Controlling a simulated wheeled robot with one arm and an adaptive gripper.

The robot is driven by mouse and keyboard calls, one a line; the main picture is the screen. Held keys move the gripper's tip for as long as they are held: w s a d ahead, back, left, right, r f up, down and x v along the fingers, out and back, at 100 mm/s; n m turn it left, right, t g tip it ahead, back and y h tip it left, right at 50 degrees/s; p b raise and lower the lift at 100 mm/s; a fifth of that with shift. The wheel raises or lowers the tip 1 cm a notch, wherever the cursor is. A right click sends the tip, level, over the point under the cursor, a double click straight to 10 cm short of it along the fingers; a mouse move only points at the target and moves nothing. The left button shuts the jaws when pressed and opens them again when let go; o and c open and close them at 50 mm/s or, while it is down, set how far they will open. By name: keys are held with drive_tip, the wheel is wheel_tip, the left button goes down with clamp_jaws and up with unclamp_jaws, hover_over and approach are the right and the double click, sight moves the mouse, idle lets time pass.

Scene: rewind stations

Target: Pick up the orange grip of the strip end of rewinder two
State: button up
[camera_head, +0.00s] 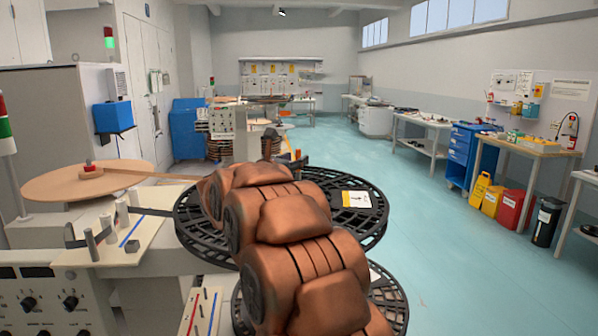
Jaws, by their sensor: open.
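The orange grip of the strip end cannot be made out. My copper-coloured arm covers the middle of the nearest station, and my gripper is hidden from this view. A black spoked reel (358,228) lies flat behind my arm, with a white and yellow label on it. A tan strip (150,175) runs from a wooden disc (62,183) at the left toward the reel and passes out of sight behind my arm. Small dark and orange parts (292,160) show just beyond the reel; I cannot tell what they are. No station number is readable.
A cream plate with posts (127,243) stands left of the reel, above a control panel with knobs (42,303). A second black reel (392,299) sits lower. Another station (229,140) stands farther back. The teal floor (455,250) at the right is clear.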

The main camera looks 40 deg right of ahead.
drive_tip(key=shift+p+x, duration=0.35)
drive_tip(key=shift+x, duration=1)
clamp_jaws()
